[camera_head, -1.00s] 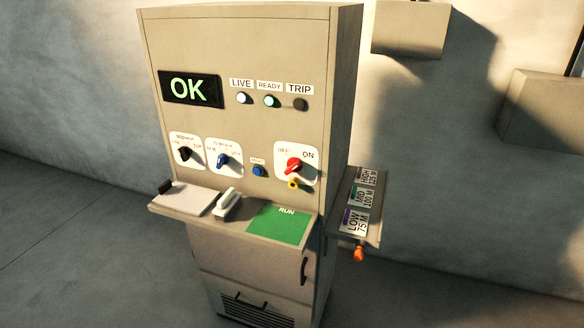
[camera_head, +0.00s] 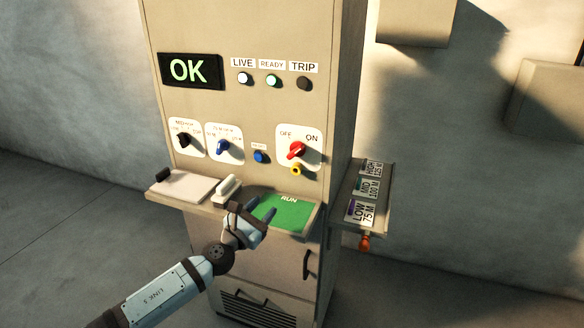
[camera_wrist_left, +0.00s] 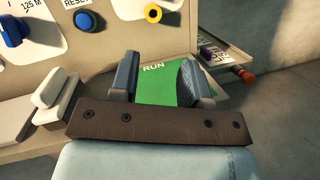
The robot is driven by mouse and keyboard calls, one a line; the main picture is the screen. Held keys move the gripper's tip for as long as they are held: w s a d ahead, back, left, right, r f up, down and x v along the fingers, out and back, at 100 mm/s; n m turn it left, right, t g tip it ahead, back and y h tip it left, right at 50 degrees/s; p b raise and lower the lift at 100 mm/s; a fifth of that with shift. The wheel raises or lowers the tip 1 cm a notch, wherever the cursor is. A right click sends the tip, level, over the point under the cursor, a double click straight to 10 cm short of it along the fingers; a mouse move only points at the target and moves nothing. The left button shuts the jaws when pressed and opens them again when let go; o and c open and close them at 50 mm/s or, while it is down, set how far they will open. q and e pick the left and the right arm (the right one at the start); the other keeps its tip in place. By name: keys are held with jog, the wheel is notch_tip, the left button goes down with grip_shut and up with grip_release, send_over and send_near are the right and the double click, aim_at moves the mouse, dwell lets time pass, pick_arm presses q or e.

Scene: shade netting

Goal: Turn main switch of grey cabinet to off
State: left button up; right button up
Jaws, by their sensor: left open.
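The grey cabinet (camera_head: 240,108) stands ahead with its display reading OK. Its main switch (camera_head: 296,149) is a red knob on a white plate marked OFF at left and ON at right; the knob points up toward ON. A yellow ring-like part (camera_head: 296,170) sits just under it. In the left wrist view the red knob is out of frame, and the yellow part (camera_wrist_left: 151,5) shows at the top edge. My left gripper (camera_head: 257,222) is open and empty, in front of the green RUN panel (camera_head: 293,213), below and left of the switch. My right gripper is not in view.
A shelf juts from the cabinet front, holding a white handle (camera_head: 227,188) and a pale pad (camera_head: 186,188). A black knob (camera_head: 183,140), blue knob (camera_head: 222,147) and blue RESET button (camera_head: 260,156) sit left of the switch. A side shelf (camera_head: 345,226) carries LOW, MID and HIGH labels.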

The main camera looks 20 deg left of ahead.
aim_at(293, 155)
pick_arm(q)
jog(key=w+r+m, duration=0.2)
jog(key=w, duration=0.3)
jog(key=w+d+r+m, duration=0.1)
jog(key=w+r+m, duration=0.1)
jog(key=w, duration=0.3)
jog(key=w+d+r+m+h, duration=0.1)
jog(key=w+r+m, duration=0.1)
jog(key=w, duration=0.3)
jog(key=shift+w+d+r+t+b, duration=0.1)
jog(key=shift+r+t+b, duration=0.1)
jog(key=shift+r, duration=0.25)
jog(key=shift+w+d+r+t+b, duration=0.1)
jog(key=shift+r+t+b, duration=0.1)
jog(key=shift+r, duration=0.25)
grip_shut()
